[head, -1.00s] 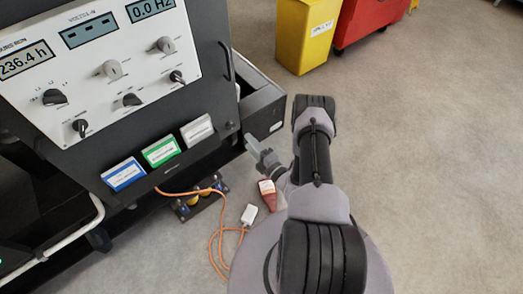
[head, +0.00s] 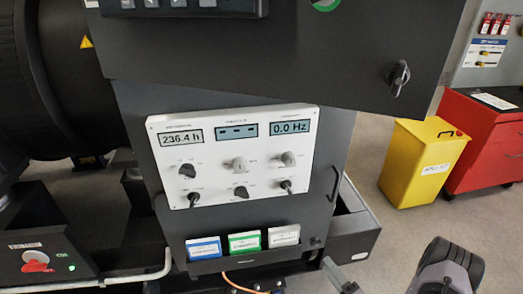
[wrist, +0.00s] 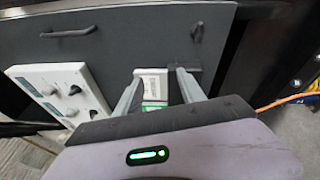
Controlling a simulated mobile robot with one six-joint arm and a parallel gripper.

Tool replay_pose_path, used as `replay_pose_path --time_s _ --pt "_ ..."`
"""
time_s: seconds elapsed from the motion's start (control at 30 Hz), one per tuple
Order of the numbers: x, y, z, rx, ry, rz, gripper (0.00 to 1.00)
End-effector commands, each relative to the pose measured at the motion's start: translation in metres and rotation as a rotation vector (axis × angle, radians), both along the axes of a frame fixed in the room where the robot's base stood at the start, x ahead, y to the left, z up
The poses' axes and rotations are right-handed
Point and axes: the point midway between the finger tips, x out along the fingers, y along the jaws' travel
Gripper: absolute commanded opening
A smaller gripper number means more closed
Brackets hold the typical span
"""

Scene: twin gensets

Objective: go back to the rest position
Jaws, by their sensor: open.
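My gripper (wrist: 159,78) is open in the wrist view, with its two grey fingers apart and nothing held between them. Beyond the fingers are a white card (wrist: 152,85) and a green-edged card, on the dark cabinet front. In the head view only a grey finger of my gripper (head: 338,274) shows at the bottom edge, just below the open drawer's corner. The rest of the gripper is out of the frame there. A dark joint of my arm shows at the bottom right.
The control panel (head: 235,157) has knobs and displays, with blue (head: 204,249), green (head: 245,243) and white (head: 284,236) cards below. A yellow bin (head: 420,165) and red cabinet (head: 487,145) stand beyond some clear floor.

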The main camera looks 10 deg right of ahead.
Motion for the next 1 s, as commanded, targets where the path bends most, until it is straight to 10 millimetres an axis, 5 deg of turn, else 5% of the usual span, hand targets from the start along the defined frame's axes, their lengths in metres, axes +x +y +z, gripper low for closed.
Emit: replay_pose_path --time_s 0.03,0.1,0.23,0.4,0.6,0.63,0.8,1.0 --pt "0.018 0.022 0.048 -0.127 -0.068 0.151 0.47" --pt "0.026 0.067 0.11 -0.33 -0.174 0.395 0.47" --pt "-0.004 0.154 0.204 -0.759 -0.418 0.843 0.47" --pt "-0.088 0.217 0.27 -1.373 -0.802 1.334 0.47" --pt "-0.161 0.213 0.312 -2.172 -1.304 1.679 0.47" --pt "-0.166 0.21 0.318 2.259 1.355 -1.681 0.47" --pt "-0.18 0.193 0.346 2.033 1.186 -1.263 0.47" --pt "-0.181 0.189 0.355 1.979 1.137 -1.166 0.47"
